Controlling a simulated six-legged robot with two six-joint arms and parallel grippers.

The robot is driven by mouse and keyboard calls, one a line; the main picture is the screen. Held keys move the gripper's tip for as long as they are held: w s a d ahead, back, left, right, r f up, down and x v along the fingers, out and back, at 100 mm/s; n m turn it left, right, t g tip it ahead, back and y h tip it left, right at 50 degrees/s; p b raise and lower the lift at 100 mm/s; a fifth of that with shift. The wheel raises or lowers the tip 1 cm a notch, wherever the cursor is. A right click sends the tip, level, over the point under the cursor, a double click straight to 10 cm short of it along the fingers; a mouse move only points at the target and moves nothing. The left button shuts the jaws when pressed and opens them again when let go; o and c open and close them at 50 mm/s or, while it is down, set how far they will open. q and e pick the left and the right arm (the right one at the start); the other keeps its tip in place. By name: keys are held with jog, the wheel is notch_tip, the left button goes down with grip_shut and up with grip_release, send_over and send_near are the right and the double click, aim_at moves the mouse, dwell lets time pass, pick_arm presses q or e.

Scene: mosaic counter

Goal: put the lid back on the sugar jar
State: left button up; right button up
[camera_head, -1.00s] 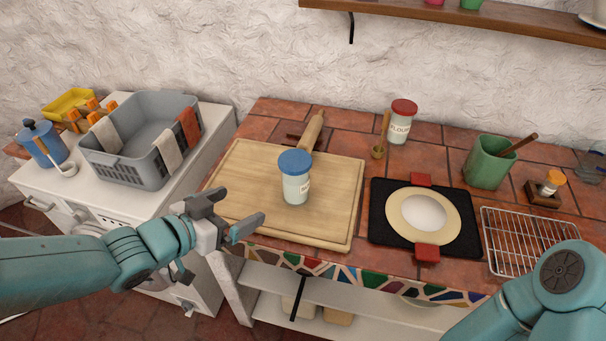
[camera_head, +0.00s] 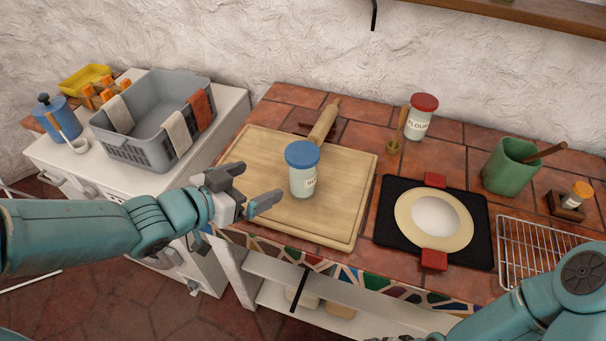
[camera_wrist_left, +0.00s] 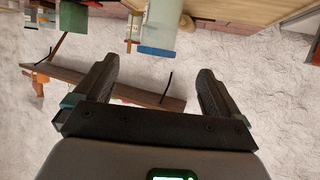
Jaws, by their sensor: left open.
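A pale jar (camera_head: 303,184) with a light label stands upright on the wooden board (camera_head: 345,222); I cannot read the label. A blue lid (camera_head: 302,154) rests on its mouth; I cannot tell whether it is pressed down fully. The jar (camera_wrist_left: 162,23) and lid (camera_wrist_left: 157,51) appear upside down in the left wrist view. My left gripper (camera_head: 250,188) is open and empty, left of the jar and apart from it. Its two fingers (camera_wrist_left: 157,77) are spread in the wrist view. At the bottom edge only a dark bit, perhaps of my right gripper (camera_head: 396,338), shows.
A rolling pin (camera_head: 324,123) lies behind the jar. A red-lidded flour jar (camera_head: 419,122), green pot (camera_head: 509,168), plate (camera_head: 404,215) on a black mat and wire rack (camera_head: 520,262) stand to the right. A grey basket (camera_head: 139,152) is left. The board's front is clear.

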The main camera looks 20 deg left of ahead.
aim_at(293, 169)
pick_arm(q)
jog(key=b+x, duration=0.1)
jog(key=x, duration=0.9)
jog(key=shift+w+d+f, duration=0.15)
jog(key=shift+w+f, duration=0.05)
jog(key=shift+f, duration=0.1)
jog(key=shift+s, duration=0.1)
jog(key=shift+f+x, duration=0.2)
jog(key=shift+x, duration=1.1)
jog(key=shift+f+x, duration=0.2)
jog(key=shift+x, duration=1.05)
jog(key=shift+f, duration=0.1)
jog(key=c, duration=1.5)
notch_tip(293, 169, up, 9)
jog(key=shift+r+p, duration=0.1)
jog(key=shift+p, duration=0.8)
notch_tip(293, 169, up, 11)
jog(key=p, duration=0.6)
jog(key=shift+s, duration=0.1)
